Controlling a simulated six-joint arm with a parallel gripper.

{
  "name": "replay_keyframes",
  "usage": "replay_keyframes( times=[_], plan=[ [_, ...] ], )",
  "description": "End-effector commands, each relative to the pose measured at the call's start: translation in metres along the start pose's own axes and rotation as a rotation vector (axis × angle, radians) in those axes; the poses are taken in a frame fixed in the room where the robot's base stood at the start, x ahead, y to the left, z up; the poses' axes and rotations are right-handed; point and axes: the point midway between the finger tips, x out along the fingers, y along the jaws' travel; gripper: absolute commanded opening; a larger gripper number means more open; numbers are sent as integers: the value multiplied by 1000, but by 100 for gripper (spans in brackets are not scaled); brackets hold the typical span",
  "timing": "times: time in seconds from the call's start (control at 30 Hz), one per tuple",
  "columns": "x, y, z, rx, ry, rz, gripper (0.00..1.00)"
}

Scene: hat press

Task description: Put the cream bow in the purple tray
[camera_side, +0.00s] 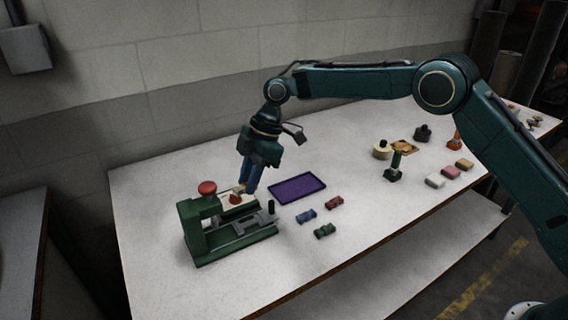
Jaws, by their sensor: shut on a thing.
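My gripper (245,190), with blue fingers, points down over the green press (238,248) and is shut on a small pale thing at its fingertips. It looks like the cream bow (240,189), mostly hidden by the fingers. An orange-red piece (235,198) sits just below the fingertips on the press. I cannot tell whether the bow touches it. The purple tray (297,188) lies flat on the table, just right of the gripper, and looks empty.
The press has a red knob (207,188) left of my gripper. Blue (307,216), red (334,202) and green (325,231) bows lie in front of the tray. A dark green stamp (394,170) and several blocks stand further right. The table's front left is clear.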

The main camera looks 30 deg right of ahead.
Motion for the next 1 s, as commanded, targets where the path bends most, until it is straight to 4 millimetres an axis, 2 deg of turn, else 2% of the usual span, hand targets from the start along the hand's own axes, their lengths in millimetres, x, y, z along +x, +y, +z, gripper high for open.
replay_keyframes(
  times=[0.27, 0.47, 0.67, 1.0],
  plan=[
    [-1, 1, 1, 5, 0, 3, 2],
    [-15, 10, 14, 72, -4, 32, 2],
    [-50, 30, 45, 242, -11, 103, 2],
    [-123, 57, 114, 599, -7, 250, 2]
  ],
)
